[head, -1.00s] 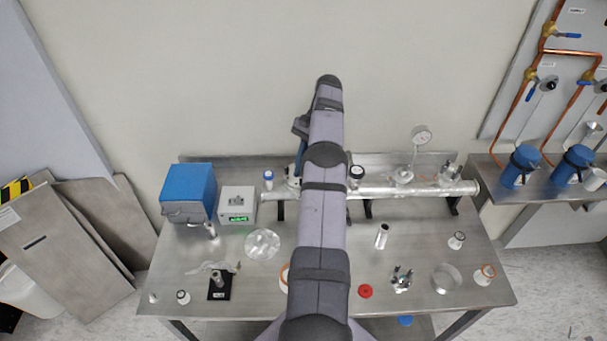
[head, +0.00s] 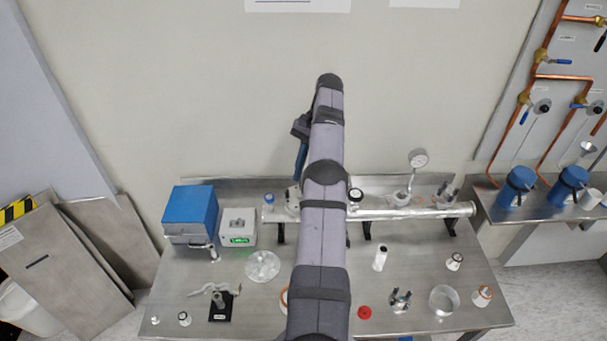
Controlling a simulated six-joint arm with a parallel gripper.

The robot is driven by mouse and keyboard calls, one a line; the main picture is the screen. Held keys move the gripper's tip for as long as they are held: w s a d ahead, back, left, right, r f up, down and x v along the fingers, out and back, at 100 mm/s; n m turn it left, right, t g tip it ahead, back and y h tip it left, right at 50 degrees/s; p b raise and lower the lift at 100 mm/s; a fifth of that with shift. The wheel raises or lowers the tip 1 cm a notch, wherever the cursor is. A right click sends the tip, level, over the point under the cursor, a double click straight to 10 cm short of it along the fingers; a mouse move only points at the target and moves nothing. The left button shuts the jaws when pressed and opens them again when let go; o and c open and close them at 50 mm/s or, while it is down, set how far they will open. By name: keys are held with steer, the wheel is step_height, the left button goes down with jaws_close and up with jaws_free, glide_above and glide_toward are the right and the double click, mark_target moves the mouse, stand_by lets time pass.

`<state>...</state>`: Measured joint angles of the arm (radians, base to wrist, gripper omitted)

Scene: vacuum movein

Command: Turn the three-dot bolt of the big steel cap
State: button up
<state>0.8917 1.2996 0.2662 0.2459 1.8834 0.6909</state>
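My arm runs up the middle of the head view and bends down behind itself. My gripper (head: 298,182) hangs below the blue wrist part, at the left half of the long steel tube (head: 410,213). Its fingers are too small and too covered by my arm to show whether they are open or shut. Steel fittings (head: 292,200) sit on the tube right at the gripper; I cannot tell whether they touch it. I cannot tell for certain which part is the big steel cap, and no bolt with three dots can be made out.
A blue box (head: 190,212) and a grey unit with a green display (head: 238,228) stand left. A clear disc (head: 263,266), a red cap (head: 364,312) and a pronged steel part (head: 399,300) lie on the steel table (head: 420,265).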

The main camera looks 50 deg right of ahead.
steer(key=s+d+r+m+t+h+b, duration=0.15)
steer(key=s+r+b, duration=0.35)
steer(key=b, duration=0.7)
step_height(320, 180, down, 8)
steer(key=w+m+t, duration=0.2)
steer(key=m, duration=0.8)
steer(key=shift+a+f+m+h, duration=0.15)
steer(key=shift+m+h, duration=0.2)
steer(key=shift+t, duration=0.35)
steer(key=shift+p+x, duration=1.25)
steer(key=shift+x, duration=2.45)
